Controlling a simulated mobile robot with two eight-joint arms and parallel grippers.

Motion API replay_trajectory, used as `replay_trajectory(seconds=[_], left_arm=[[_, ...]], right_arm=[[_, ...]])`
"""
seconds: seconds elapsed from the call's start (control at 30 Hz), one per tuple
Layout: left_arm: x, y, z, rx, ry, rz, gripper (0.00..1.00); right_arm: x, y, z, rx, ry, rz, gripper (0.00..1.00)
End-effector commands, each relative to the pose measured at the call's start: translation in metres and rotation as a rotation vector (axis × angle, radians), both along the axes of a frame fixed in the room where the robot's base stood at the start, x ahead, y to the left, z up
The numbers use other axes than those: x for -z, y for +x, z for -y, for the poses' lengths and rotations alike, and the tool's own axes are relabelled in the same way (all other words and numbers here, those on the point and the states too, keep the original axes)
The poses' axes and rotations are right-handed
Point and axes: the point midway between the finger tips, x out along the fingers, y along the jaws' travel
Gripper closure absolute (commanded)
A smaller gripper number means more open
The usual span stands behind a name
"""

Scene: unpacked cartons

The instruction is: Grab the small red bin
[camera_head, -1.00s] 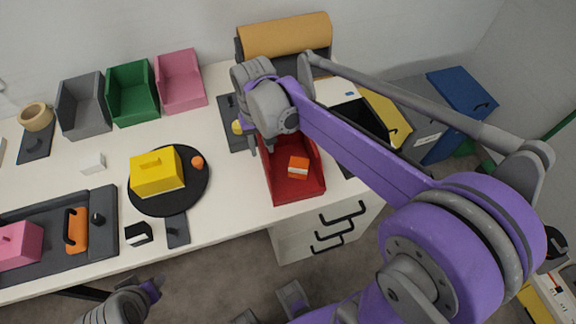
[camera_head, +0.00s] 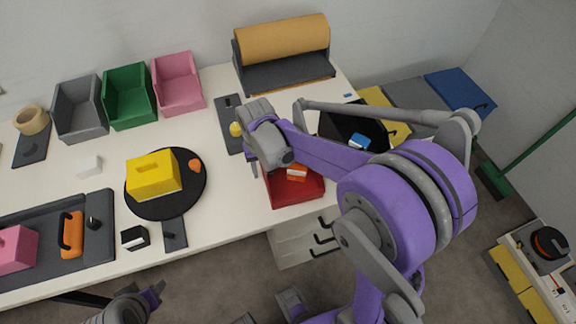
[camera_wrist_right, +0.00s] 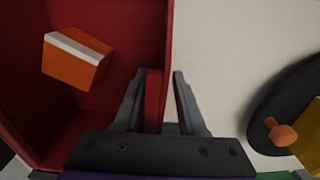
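The small red bin (camera_head: 298,192) sits at the right front of the white table, with an orange block with a white stripe (camera_head: 297,174) inside. My right gripper (camera_head: 254,168) is at the bin's left wall. In the right wrist view the fingers (camera_wrist_right: 165,88) are apart, with the red wall (camera_wrist_right: 154,102) between them. A pale gap shows between the wall and one finger, so the gripper looks open around the wall. My forearm hides the bin's back part. My left gripper (camera_head: 152,294) is at the lower left, off the table; its opening is unclear.
A black disc (camera_head: 193,204) with a yellow block (camera_head: 153,177) lies left of the bin. Grey (camera_head: 79,110), green (camera_head: 129,97) and pink (camera_head: 178,84) bins stand at the back.

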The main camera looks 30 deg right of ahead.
Motion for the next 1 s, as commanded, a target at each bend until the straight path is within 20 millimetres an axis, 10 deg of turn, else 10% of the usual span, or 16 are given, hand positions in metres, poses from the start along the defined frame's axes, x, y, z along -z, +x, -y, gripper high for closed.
replay_trajectory(seconds=[0.17,0.4,1.0], left_arm=[[-0.0003,0.0001,0.0,0.0,0.0,0.0,0.5],[-0.0002,0.0,0.0,0.0,0.0,0.0,0.5],[-0.0003,0.0001,0.0,0.0,0.0,0.0,0.5]], right_arm=[[-0.0003,0.0,-0.0001,0.0,0.0,0.0,0.6],[-0.0004,0.0001,-0.0001,0.0,0.0,0.0,1.0],[-0.0006,0.0001,0.0001,0.0,0.0,0.0,1.0]])
